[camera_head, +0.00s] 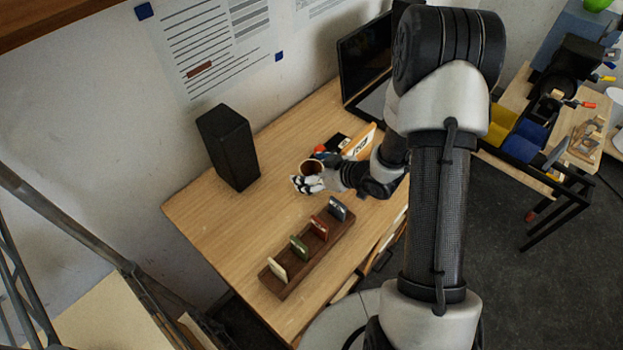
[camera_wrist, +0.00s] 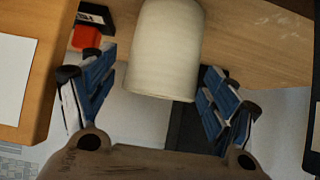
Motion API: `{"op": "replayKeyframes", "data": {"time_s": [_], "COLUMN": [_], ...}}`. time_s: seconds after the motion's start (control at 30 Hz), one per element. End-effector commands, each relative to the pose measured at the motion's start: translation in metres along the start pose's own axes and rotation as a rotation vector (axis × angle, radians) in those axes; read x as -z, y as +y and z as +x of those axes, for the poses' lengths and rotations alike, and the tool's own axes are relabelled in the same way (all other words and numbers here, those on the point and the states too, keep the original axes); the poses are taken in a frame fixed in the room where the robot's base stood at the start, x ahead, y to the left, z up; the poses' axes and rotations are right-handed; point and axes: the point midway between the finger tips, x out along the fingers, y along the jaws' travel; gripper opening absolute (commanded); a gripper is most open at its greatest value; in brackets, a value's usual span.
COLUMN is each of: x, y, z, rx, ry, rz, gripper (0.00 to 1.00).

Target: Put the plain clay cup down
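The plain clay cup (camera_head: 312,166) shows in the head view as a small round brown opening beside my gripper (camera_head: 306,184), over the desk. In the wrist view the cup is a smooth pale cylinder (camera_wrist: 167,50) in the middle, its far end cut off by the top edge. My gripper's blue-padded fingers (camera_wrist: 160,90) are spread on either side of it. A gap shows between the left finger and the cup; the right finger is close to its side. I cannot tell whether the cup's base touches the desk.
A wooden rack (camera_head: 310,253) with several upright coloured tags stands in front. A black speaker (camera_head: 228,147) is at the back left and a laptop (camera_head: 365,58) at the back right. A red item (camera_wrist: 87,38) and a black box (camera_wrist: 93,16) lie nearby. The left desk area is clear.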

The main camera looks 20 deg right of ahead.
Motion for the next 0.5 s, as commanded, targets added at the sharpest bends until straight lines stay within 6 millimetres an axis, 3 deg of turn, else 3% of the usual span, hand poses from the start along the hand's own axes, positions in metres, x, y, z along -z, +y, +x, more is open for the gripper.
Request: {"op": "replayKeyframes", "data": {"time_s": [0.5], "x": [-0.0001], "y": [0.0000], "z": [-0.0004], "rx": [0.000], "ry": [0.000], "rz": [0.000], "gripper": [0.43]}}
